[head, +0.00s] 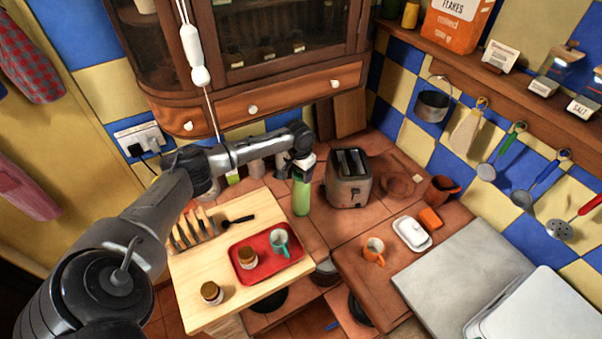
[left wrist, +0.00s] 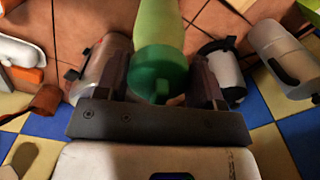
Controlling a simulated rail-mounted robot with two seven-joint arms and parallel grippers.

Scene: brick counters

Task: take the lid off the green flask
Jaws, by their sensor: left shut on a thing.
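The green flask (head: 301,197) stands upright on the tiled counter, just left of the toaster. In the left wrist view its pale green body (left wrist: 157,25) runs up to a darker green lid (left wrist: 160,70), with no clear gap between them. My left gripper (head: 302,164) is above the flask, with its fingers on either side of the lid, shut on it. In the head view the gripper mostly hides the lid. My right gripper is not in view.
The toaster (head: 350,190) stands close on the flask's right. Several canisters stand behind it, below the cabinet drawers (head: 255,108). At the front left, a wooden board (head: 190,268) bears a red tray (head: 255,282) with a teal mug (head: 279,240). An orange mug (head: 374,254) stands front right.

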